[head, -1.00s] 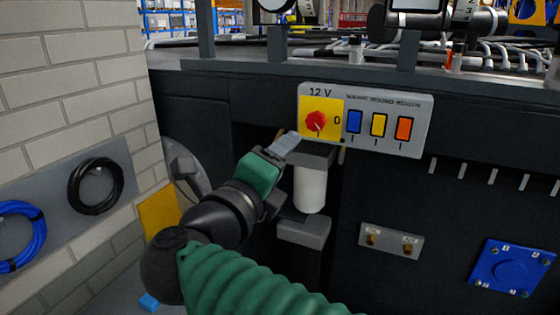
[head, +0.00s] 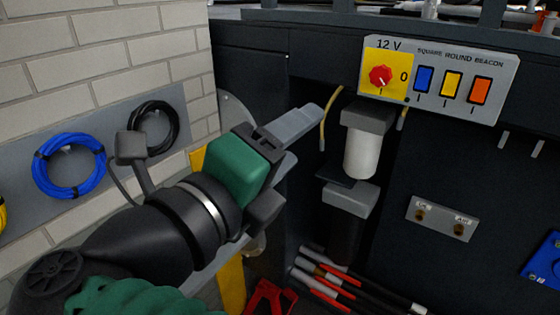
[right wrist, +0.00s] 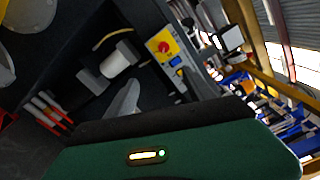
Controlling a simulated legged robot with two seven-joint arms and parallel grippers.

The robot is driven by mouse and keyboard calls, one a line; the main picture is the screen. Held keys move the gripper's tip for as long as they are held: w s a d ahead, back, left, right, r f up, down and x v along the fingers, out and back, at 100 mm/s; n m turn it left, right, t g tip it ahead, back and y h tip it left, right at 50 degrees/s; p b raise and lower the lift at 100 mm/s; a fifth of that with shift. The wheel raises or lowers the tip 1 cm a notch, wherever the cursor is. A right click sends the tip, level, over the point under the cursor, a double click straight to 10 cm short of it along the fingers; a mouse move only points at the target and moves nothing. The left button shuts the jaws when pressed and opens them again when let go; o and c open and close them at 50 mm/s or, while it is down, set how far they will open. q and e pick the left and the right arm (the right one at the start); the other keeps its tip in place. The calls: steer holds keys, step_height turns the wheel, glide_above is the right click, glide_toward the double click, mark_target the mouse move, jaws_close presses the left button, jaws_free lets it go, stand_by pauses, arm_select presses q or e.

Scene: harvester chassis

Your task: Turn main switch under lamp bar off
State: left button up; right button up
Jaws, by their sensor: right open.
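The main switch is a red knob (head: 381,77) on a yellow plate at the left end of the grey 12 V panel (head: 508,70). Its pale mark points down, roughly at the I; the 0 is to the right. In the right wrist view the knob (right wrist: 163,47) is small, beyond a grey finger. My right gripper (head: 303,138) is open and empty, left of and below the panel, apart from the knob. It also shows in the right wrist view (right wrist: 124,100). My left gripper is in neither view. No lamp bar is clearly visible.
Blue (head: 425,79), yellow (head: 451,84) and orange (head: 479,90) switches sit right of the knob. A white filter cylinder (head: 361,152) stands below the panel, with a yellow cable (head: 329,118) beside it. A brick wall (head: 110,60) with coiled cables (head: 68,166) is at left.

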step_height(320, 180, up, 3)
steer(key=w+n+p, duration=0.2)
steer(key=p, duration=0.4)
steer(key=n+p, duration=0.9)
steer(key=p, duration=0.1)
glide_toward(380, 77)
steer(key=p+x, duration=0.6)
steer(key=x, duration=0.3)
steer(key=shift+w+a, duration=0.1)
steer(key=shift+a, duration=0.05)
steer(key=shift+w+d+p, duration=0.15)
steer(key=shift+d+p, duration=0.15)
